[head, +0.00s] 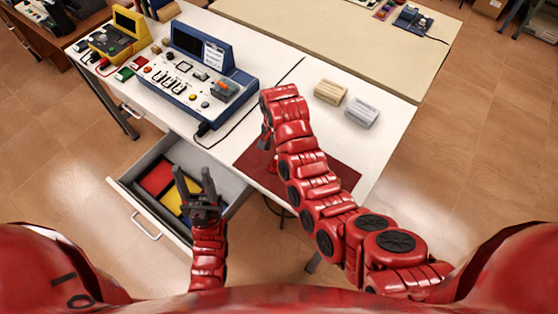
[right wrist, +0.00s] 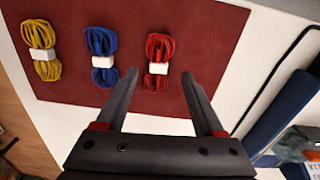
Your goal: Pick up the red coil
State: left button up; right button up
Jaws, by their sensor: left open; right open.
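The red coil (right wrist: 158,48), a bundle of red cord with a white band, lies on the dark red mat (right wrist: 205,35) in the right wrist view. A blue coil (right wrist: 101,42) and a yellow coil (right wrist: 40,34) lie left of it. My right gripper (right wrist: 160,74) is open, its fingertips on either side of the red coil in the picture; the height gap is unclear. In the head view my right arm hides the coils, and only parts of the mat (head: 345,174) show. My left gripper (head: 194,174) is open and empty above the drawer.
An open drawer (head: 118,184) holds red and yellow flat items. The white table (head: 300,68) carries a blue console (head: 200,75), a yellow device (head: 118,38), and beige (head: 330,91) and grey (head: 361,112) blocks. A black cable runs beside the mat.

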jog(key=shift+f+p, duration=0.25)
jog(key=shift+p, duration=0.2)
notch_tip(320, 180, down, 3)
jog(key=shift+w+d+r+p, duration=0.1)
jog(key=shift+d+p, duration=0.05)
jog(key=shift+p, duration=0.8)
jog(key=shift+f, duration=1)
grip_shut()
